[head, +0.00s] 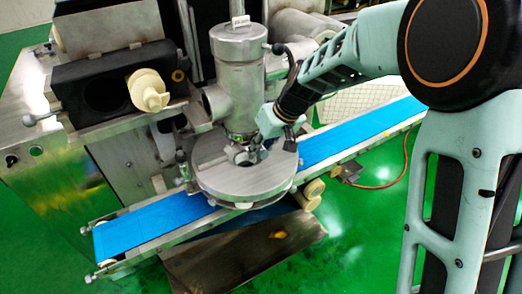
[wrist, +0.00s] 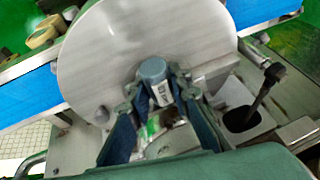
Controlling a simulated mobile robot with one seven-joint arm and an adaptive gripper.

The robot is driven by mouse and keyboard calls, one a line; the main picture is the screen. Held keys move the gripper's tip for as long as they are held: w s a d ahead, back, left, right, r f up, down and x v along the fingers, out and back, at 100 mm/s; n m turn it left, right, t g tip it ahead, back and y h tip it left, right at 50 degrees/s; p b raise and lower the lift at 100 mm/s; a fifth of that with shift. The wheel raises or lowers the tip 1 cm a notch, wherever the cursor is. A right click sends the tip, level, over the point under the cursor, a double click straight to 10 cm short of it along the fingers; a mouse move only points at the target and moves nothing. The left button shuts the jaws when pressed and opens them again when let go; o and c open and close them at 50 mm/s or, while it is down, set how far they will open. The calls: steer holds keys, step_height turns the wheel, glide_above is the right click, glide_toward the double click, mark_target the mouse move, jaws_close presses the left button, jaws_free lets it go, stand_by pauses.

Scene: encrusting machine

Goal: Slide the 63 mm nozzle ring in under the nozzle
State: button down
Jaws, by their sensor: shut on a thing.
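My gripper (wrist: 158,92) is shut on a small grey, round-ended part with a white label, which I take to be the 63 mm nozzle ring (wrist: 152,69). Its lower side is hidden between the fingers, and the label is too small to read. In the head view my gripper (head: 255,150) is beside the foot of the upright metal nozzle cylinder (head: 238,85), over the round steel plate (head: 230,182). The plate (wrist: 110,45) fills the far side of the wrist view. I cannot tell whether the held part touches the plate or sits under the nozzle.
A blue conveyor belt (head: 150,225) runs beneath the plate from lower left to upper right. The machine housing (head: 110,75), with a cream-coloured screw part (head: 148,90), stands at the left. A steel tray (head: 240,255) is below the belt. Green floor is open in front.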

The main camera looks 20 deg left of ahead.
steer(key=shift+w+r, duration=0.1)
steer(key=shift+r, duration=0.1)
steer(key=c, duration=2)
jaws_free()
steer(key=o, duration=0.3)
steer(key=shift+f, duration=0.1)
steer(key=shift+o, duration=1)
steer(key=shift+p+v, duration=1.3)
steer(key=shift+v, duration=2.45)
